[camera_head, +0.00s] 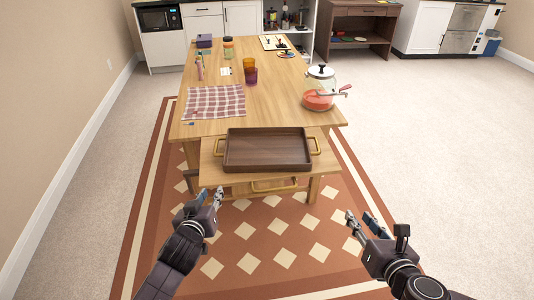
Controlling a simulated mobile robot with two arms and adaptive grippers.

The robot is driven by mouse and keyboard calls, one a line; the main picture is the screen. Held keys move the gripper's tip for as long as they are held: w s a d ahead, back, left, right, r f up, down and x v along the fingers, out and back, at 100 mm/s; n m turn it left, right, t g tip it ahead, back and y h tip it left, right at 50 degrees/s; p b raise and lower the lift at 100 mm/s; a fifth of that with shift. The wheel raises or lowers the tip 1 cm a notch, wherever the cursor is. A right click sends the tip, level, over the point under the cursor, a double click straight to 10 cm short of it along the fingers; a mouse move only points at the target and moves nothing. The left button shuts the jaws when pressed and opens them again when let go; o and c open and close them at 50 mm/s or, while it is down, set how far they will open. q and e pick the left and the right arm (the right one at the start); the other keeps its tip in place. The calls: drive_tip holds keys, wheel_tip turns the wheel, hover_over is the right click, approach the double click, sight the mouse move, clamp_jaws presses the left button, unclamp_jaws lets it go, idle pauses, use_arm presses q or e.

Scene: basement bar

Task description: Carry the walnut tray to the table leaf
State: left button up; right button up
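The walnut tray (266,166) is dark brown, rectangular and looks empty, with a brass handle at each short end. It lies on the lower light-wood table leaf (209,178) at the near end of the wooden table (272,100). My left gripper (211,197) is in front of the leaf, below and left of the tray, touching nothing that I can see; its fingers look slightly apart. My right gripper (361,222) is to the lower right of the tray, clear of it, with its fingers apart and empty.
A brass handle shows under the leaf. A patterned rug (285,257) covers the floor, with open carpet to the right.

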drive_tip(key=shift+v, duration=1.2)
